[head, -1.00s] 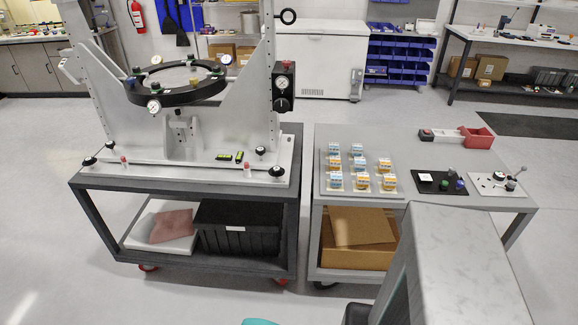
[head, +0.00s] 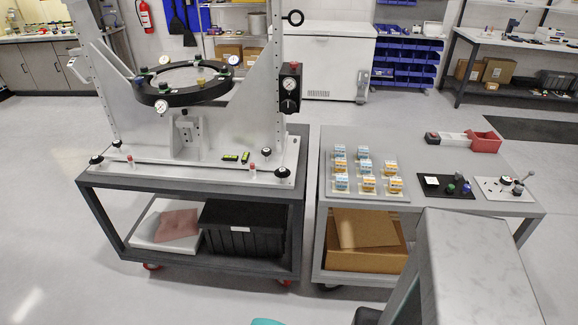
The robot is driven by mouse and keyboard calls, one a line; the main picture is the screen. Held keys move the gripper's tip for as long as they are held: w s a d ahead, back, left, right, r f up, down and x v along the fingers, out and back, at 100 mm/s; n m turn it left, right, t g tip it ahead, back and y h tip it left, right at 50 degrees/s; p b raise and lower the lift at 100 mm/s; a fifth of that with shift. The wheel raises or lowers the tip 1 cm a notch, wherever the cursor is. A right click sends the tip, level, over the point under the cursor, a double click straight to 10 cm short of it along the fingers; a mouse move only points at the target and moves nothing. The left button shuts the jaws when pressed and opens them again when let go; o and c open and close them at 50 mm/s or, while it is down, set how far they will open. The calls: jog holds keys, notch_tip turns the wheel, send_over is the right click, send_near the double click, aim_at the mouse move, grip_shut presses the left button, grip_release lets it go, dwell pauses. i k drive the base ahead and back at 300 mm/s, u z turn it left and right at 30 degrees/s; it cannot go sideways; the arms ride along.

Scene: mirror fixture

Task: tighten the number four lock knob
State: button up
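The mirror fixture (head: 219,116) stands upright on a dark cart at left. White round dials (head: 161,106) sit around the ring. Black knobs also stand on the base plate, at its left (head: 96,160) and right (head: 283,172). No number is readable, so I cannot tell which knob is number four. My gripper is not in view.
A grey table (head: 300,215) beside the cart holds a board of small blue and orange boxes (head: 340,184), a black plate with knobs (head: 446,190), a white plate with a lever (head: 494,195) and a red bin (head: 486,141). Open floor (head: 50,250) lies left of the cart.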

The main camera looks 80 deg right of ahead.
aim_at(283, 172)
jog(key=z, duration=1.2)
jog(key=i, duration=1)
jog(key=z, duration=0.15)
jog(key=k, duration=0.25)
jog(key=z, duration=0.05)
